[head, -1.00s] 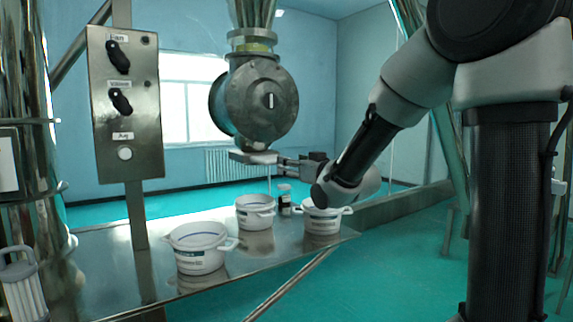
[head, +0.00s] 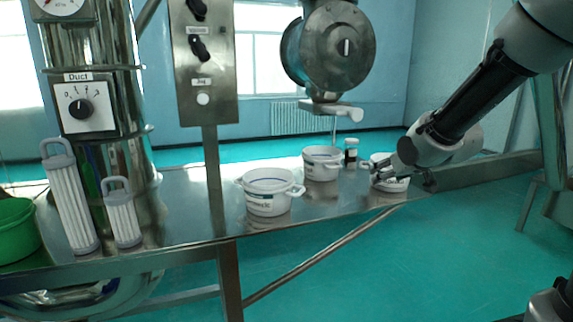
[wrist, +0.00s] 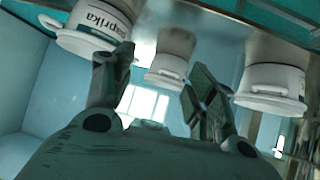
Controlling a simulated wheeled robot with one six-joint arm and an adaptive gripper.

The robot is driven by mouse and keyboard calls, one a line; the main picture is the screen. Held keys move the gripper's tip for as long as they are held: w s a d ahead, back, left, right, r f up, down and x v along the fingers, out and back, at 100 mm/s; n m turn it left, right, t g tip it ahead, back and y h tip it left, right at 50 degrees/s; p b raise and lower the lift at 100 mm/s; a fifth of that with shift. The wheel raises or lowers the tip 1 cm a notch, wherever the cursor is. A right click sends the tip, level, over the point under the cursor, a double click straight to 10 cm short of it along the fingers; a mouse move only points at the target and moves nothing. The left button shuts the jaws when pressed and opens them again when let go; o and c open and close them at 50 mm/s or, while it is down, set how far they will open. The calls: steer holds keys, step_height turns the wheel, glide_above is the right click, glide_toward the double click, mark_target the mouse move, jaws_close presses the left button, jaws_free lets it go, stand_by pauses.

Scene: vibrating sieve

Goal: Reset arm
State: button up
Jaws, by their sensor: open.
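My arm reaches in from the right in the head view. My gripper (head: 385,176) is at its end, over the right white tub (head: 399,184) on the steel table, and partly hides that tub. In the wrist view my gripper (wrist: 155,80) has its two fingers spread apart with nothing between them. Beyond the fingers three white tubs show upside down. The left one there, a tub labelled "paprika" (wrist: 95,20), is partly behind a finger.
A round metal valve with a handle (head: 337,48) hangs above. A control panel (head: 204,70), two white filters (head: 70,200) and a green bowl (head: 15,230) are leftward.

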steer(key=s+d+r+m+g+h, duration=0.1)
steer(key=s+d+g, duration=0.2)
steer(key=s, duration=1.1)
steer(key=s+d+r+m+g, duration=0.1)
steer(key=s+d+g, duration=0.2)
steer(key=s, duration=1.2)
steer(key=shift+d+r+m+h, duration=0.2)
steer(key=shift+d+m+h, duration=0.15)
steer(key=shift+d, duration=0.3)
